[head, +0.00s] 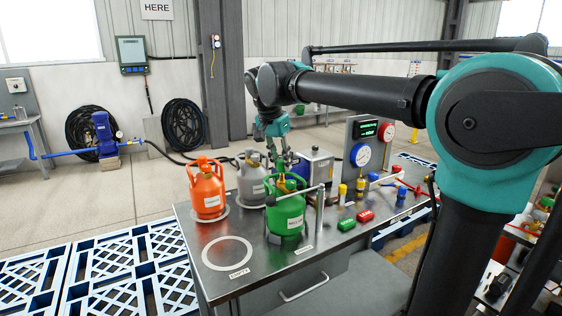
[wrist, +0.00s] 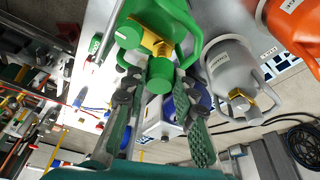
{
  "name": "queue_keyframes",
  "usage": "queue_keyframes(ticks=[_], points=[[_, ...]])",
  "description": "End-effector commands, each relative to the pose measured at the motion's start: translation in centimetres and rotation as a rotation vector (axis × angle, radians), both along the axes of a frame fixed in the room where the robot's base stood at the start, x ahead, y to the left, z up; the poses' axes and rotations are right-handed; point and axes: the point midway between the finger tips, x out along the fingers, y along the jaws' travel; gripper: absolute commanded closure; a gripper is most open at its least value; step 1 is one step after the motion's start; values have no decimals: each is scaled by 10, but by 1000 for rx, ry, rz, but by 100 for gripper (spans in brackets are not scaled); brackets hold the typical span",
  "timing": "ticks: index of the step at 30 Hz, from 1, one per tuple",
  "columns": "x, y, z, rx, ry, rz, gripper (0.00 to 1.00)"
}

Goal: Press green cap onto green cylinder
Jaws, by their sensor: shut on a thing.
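The green cylinder (head: 287,212) stands upright at the table's near edge, with a collar handle around its top. In the wrist view, the green cylinder (wrist: 163,12) shows at the top with a brass valve (wrist: 158,45) and a round green knob (wrist: 128,34). My gripper (head: 283,163) is over the cylinder's top. In the wrist view, my gripper (wrist: 159,84) is shut on the green cap (wrist: 160,74), with a finger on each side. The cap lines up with the brass outlet and overlaps it in view. I cannot tell whether it is seated.
An orange cylinder (head: 207,192) and a grey cylinder (head: 251,180) stand left of and behind the green one. An empty marked ring (head: 227,253) is at front left.

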Motion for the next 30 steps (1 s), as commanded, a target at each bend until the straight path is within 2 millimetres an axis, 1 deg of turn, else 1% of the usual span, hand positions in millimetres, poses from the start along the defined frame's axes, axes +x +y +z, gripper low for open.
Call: queue_keyframes(ticks=[10,21,30], points=[[0,0,-1,0,0,0,100],[0,0,-8,0,0,0,100],[0,0,-9,0,0,0,100]])
